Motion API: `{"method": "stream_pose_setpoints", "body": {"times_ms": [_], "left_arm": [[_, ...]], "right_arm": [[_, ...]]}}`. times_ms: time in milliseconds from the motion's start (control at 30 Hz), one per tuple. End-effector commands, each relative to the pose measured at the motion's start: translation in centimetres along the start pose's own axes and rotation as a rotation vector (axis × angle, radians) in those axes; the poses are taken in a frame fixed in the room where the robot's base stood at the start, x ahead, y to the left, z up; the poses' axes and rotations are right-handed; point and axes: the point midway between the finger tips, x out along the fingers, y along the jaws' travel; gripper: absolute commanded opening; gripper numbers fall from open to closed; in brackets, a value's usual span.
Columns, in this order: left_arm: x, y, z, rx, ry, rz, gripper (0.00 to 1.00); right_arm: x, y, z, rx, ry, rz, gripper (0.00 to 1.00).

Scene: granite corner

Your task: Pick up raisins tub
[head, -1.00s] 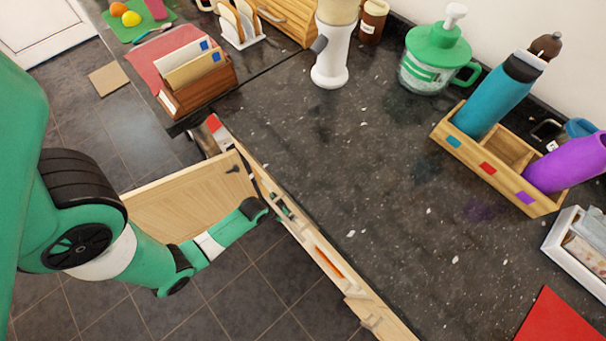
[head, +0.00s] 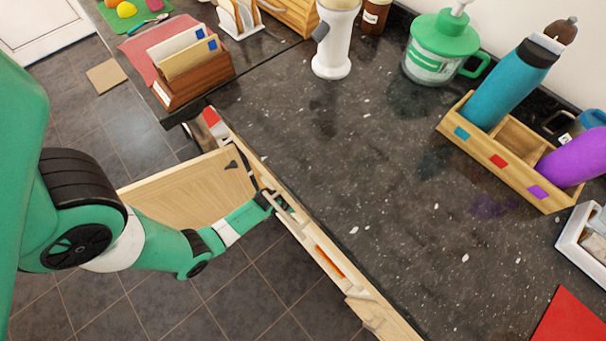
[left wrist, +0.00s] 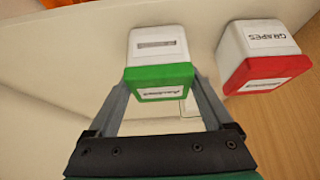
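A white tub with a green lid (left wrist: 160,80) is in the left wrist view; its label is too small to read, so I cannot tell whether it is the raisins tub. My left gripper (left wrist: 160,88) has its fingers spread on both sides of this tub, and contact cannot be made out. A white tub with a red lid (left wrist: 262,55), labelled GRAPES, stands close on its right. In the head view my left gripper is mostly hidden at the cabinet front below the counter edge. My right gripper is not in view.
A wooden cabinet door (head: 190,190) stands open beside my left arm. The dark granite counter (head: 340,170) overhangs the cabinet. On it are a wooden bottle holder (head: 510,185), a green-lidded jar (head: 435,50) and a letter rack (head: 192,85). The counter's middle is clear.

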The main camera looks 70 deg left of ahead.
Motion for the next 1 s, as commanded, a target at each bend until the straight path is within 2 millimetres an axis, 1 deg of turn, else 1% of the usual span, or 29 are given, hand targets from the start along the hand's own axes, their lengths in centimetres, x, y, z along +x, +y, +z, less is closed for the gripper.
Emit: {"method": "stream_pose_setpoints", "body": {"times_ms": [33,167,200,233,267,567,667,833,1000], "left_arm": [[0.0,0.0,0.0,0.000,0.000,0.000,0.62],[0.0,0.0,0.0,0.000,0.000,0.000,0.39],[0.0,0.0,0.0,0.000,0.000,0.000,0.32],[0.0,0.0,0.0,0.000,0.000,0.000,0.26],[0.0,0.0,0.0,0.000,0.001,0.000,0.23],[-0.3,0.0,-0.2,0.000,0.001,0.000,0.23],[-0.6,0.0,0.4,0.000,0.000,0.000,0.23],[-2.1,0.0,2.6,-0.001,-0.002,-0.001,0.23],[-4.2,0.0,5.9,-0.003,-0.004,0.000,0.23]], "right_arm": [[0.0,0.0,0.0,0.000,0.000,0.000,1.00],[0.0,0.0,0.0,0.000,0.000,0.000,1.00],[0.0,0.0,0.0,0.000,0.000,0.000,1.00],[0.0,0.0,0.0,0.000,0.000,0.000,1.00],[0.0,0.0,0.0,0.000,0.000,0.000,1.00],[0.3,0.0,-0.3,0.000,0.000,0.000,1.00],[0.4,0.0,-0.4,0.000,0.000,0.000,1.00],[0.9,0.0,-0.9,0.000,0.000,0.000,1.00],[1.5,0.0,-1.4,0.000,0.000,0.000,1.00]]}}
